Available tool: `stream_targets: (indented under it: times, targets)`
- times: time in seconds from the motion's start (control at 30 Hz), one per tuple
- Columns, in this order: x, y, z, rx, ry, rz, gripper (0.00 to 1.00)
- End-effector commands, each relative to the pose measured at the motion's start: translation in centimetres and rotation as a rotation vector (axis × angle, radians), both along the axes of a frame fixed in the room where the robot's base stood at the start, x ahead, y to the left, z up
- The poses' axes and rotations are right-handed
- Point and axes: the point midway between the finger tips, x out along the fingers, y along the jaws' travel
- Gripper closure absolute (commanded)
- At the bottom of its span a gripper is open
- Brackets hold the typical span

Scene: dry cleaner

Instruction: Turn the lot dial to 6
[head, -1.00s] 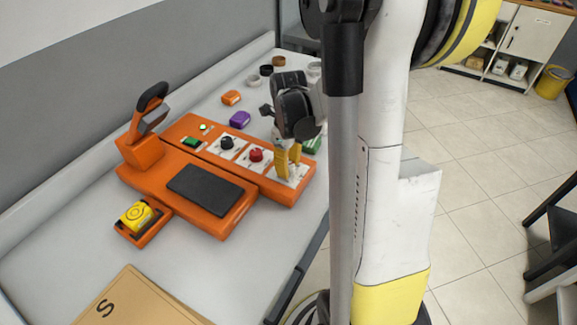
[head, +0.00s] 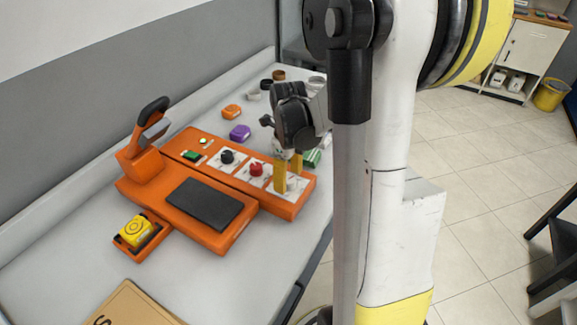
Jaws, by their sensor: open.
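The orange machine (head: 207,232) on the counter has a row of white dial plates. A black dial (head: 227,157) and a red dial (head: 257,169) stand on the first two. My gripper (head: 287,182) points down over the third plate (head: 296,187), at the right end of the row. Its two yellow fingers are apart. A dial on this plate is not clearly visible; the fingers cover much of it. I cannot tell whether they touch anything. The labels are too small to read, so which dial is the lot dial is unclear.
A stapler-like lever (head: 149,125) rises at the machine's left end, and a yellow tape-like item (head: 135,230) sits in front. Orange (head: 232,112) and purple (head: 240,132) blocks and several rings lie behind. A cardboard piece (head: 130,305) lies at the front.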

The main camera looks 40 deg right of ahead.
Motion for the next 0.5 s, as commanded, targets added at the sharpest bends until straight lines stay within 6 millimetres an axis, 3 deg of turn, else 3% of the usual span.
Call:
stream_targets:
  times: [0.3, 0.5]
  targets:
    - [-0.1, 0.0, 6.9, 0.000, 0.000, 0.000, 0.42]
    - [-0.1, 0.0, 10.0, 0.000, 0.000, 0.000, 0.42]
